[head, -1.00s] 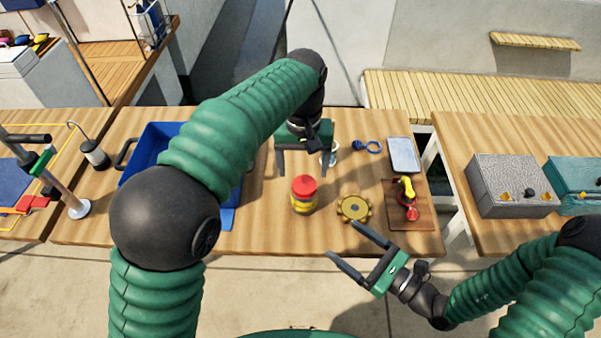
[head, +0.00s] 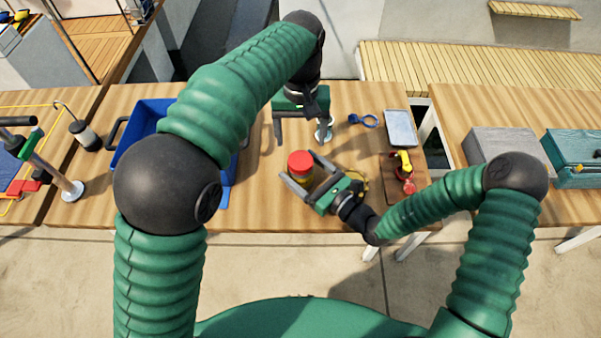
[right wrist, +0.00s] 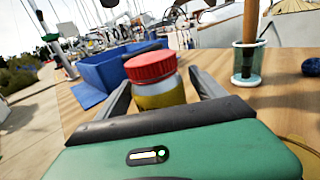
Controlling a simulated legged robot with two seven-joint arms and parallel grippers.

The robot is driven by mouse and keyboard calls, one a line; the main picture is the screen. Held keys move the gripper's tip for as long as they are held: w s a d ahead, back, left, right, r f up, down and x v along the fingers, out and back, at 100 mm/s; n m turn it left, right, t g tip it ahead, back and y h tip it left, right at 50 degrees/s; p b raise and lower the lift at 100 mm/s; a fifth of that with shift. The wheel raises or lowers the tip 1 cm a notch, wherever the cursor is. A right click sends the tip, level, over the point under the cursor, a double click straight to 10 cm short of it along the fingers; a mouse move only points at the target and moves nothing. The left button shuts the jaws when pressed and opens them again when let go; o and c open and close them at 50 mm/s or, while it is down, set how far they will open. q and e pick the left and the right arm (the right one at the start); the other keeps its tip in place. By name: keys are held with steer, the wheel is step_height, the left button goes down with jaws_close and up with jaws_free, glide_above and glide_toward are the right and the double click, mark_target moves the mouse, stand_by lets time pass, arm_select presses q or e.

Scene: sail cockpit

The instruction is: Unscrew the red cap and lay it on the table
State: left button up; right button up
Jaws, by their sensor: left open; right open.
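The red cap (head: 300,161) sits on top of a yellowish jar (right wrist: 158,95) that stands upright on the wooden table (head: 262,205). The red cap also shows in the right wrist view (right wrist: 151,67). My right gripper (head: 301,173) is open, low over the table, with its fingers on either side of the jar below the cap. Whether the fingers touch the jar cannot be told. My left gripper (head: 300,128) is open and empty, pointing down behind the jar and above it in the head view.
A blue bin (head: 153,117) stands left of the jar, partly hidden by my left arm. A clear cup (right wrist: 249,62) stands behind the jar. A yellow gear, mostly covered by my right gripper, a blue ring (head: 366,120), a tray (head: 401,127) and a board (head: 393,190) lie to the right.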

steer(key=shift+w+a, duration=0.2)
steer(key=shift+w, duration=0.15)
jaws_close()
stand_by(0.3)
